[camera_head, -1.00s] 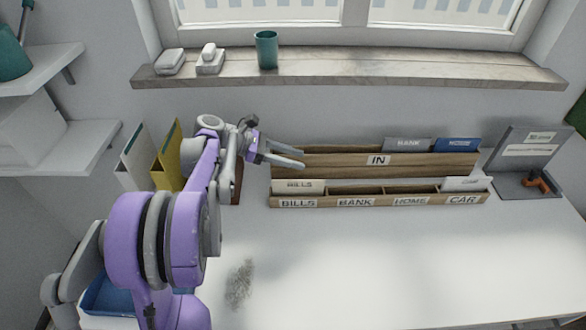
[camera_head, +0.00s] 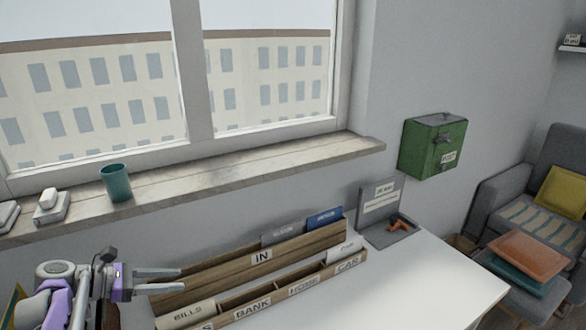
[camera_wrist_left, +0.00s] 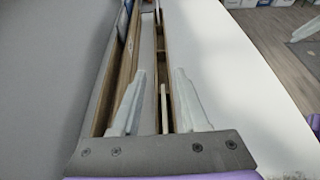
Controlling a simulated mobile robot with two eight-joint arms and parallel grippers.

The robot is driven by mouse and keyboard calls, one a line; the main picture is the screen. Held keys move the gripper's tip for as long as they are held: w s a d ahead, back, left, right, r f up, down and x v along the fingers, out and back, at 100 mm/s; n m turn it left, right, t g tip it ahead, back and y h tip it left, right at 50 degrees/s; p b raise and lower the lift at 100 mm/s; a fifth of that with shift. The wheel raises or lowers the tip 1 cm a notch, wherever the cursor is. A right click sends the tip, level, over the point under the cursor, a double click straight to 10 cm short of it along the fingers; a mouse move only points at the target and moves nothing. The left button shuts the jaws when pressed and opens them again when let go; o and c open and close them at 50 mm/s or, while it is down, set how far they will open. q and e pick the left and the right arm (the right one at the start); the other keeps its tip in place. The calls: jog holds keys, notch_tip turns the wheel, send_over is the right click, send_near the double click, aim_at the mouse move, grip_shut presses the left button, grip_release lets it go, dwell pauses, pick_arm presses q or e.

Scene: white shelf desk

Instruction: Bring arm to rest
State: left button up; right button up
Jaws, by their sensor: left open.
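My left gripper (camera_head: 160,281) is at the lower left in the head view, open and empty, its two fingers pointing right. I cannot tell from these views how high the fingers are above the rack.
The front sorter (camera_head: 295,290) has labelled slots with a BILLS card (camera_head: 187,315) and a white card at CAR. Grey and blue cards stand in the IN rack. A grey stand (camera_head: 380,205) holds an orange object (camera_head: 402,223). A green POST box (camera_head: 432,145) hangs on the wall. The desk front is clear.

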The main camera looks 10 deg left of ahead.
pick_arm(q)
jog(key=s+d+f+m+g+y+p, duration=0.2)
jog(key=s+d+m, duration=0.15)
jog(key=d, duration=0.35)
jog(key=s+d+f+m+g+y+p, duration=0.1)
jog(key=s+d+m+g, duration=0.1)
jog(key=d+m, duration=0.4)
jog(key=s+d+f+m+y+p, duration=0.2)
jog(key=s+d+m+y, duration=0.1)
jog(key=s+m, duration=0.3)
jog(key=s+d+f+m+y+p, duration=0.1)
jog(key=s+d+m+y, duration=0.3)
jog(key=m, duration=0.6)
jog(key=s+p, duration=0.1)
jog(key=s, duration=0.1)
jog(key=shift+s+f+t+p, duration=0.35)
jog(key=shift+f+t, duration=0.05)
